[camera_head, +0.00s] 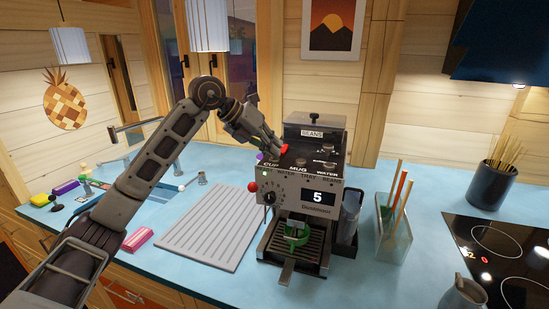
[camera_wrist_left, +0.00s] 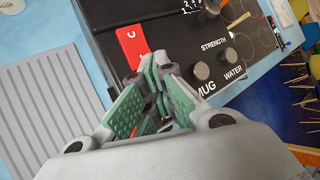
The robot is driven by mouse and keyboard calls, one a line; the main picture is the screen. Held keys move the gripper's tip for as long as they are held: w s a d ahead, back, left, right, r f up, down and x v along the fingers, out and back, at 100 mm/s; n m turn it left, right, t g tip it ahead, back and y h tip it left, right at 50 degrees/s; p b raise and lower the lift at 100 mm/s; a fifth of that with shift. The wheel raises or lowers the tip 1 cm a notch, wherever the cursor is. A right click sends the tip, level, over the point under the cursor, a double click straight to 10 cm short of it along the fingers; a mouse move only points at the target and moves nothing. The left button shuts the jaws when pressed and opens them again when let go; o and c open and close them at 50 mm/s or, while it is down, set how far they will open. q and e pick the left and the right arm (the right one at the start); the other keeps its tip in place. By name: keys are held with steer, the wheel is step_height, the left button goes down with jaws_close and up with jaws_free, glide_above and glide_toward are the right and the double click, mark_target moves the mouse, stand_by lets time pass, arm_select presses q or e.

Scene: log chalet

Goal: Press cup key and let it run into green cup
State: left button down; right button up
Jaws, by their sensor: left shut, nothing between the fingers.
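The coffee machine (camera_head: 310,190) stands on the blue counter, with CUP, MUG and WATER labels along its top front edge and a display (camera_head: 318,197) reading 5. The green cup (camera_head: 297,236) sits under the spout on the drip tray. My left gripper (camera_head: 275,153) is shut and empty, its tips at the machine's top just above the CUP label. In the left wrist view its green-padded fingers (camera_wrist_left: 160,85) are together over the black top and hide the CUP key. I cannot tell whether they touch it. My right gripper is not in view.
A ribbed grey board (camera_head: 205,228) lies left of the machine. A clear bin with sticks (camera_head: 394,235) and a cooktop (camera_head: 500,255) are to the right. A pink block (camera_head: 138,240) lies at the left.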

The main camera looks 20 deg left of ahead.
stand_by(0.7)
arm_select(q)
steer(key=shift+r+p, duration=0.8)
steer(key=shift+r, duration=0.1)
steer(key=shift+r, duration=0.15)
steer(key=shift+r+p, duration=1.9)
steer(key=shift+r, duration=0.45)
